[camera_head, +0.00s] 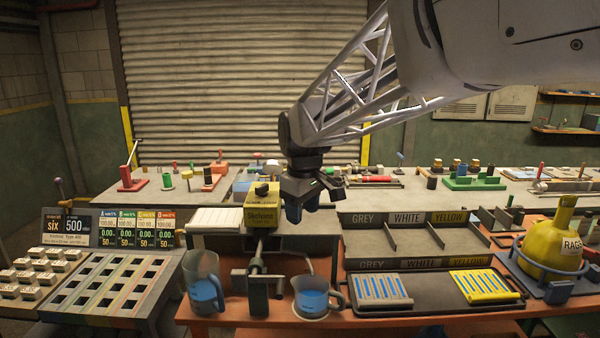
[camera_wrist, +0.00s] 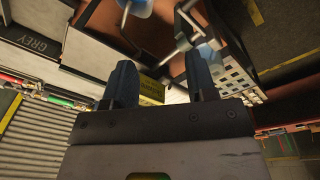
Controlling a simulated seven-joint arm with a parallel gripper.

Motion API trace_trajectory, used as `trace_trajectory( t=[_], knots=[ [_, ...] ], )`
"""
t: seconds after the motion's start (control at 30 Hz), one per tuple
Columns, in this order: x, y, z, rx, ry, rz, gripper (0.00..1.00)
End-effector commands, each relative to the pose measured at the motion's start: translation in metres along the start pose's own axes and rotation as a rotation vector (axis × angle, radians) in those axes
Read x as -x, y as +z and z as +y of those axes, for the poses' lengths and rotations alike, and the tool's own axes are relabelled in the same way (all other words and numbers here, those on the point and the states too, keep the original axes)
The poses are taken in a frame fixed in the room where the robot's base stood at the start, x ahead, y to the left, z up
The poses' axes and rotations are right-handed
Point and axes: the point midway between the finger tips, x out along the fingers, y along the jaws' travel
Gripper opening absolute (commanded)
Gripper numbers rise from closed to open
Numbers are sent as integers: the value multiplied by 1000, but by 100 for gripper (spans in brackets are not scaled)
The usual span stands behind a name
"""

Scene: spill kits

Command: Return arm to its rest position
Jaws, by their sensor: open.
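My gripper (camera_head: 304,208) hangs above the orange workbench, fingers pointing down, close to the right of the yellow-green Skelmane device (camera_head: 262,208). Its two blue fingers stand apart with nothing between them in the wrist view (camera_wrist: 162,85). My white lattice arm reaches in from the upper right of the head view. Whether the gripper touches the device cannot be told, but no contact shows.
Two jugs of blue liquid, a tall one (camera_head: 203,284) and a low one (camera_head: 312,298), stand at the bench's front. Right are the labelled divider rack (camera_head: 405,217), a tray with grey (camera_head: 380,289) and yellow (camera_head: 484,286) grids, and a yellow RAGS container (camera_head: 549,245).

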Motion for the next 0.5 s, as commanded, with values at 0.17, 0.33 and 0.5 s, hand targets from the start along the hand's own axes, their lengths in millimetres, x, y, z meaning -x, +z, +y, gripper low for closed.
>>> trace_trajectory(
  t=[0.17,0.33,0.5],
  knots=[
    [7,56,-8,-126,15,13,52],
    [8,105,-19,-244,28,26,52],
    [6,153,-33,-361,40,39,52]
  ],
)
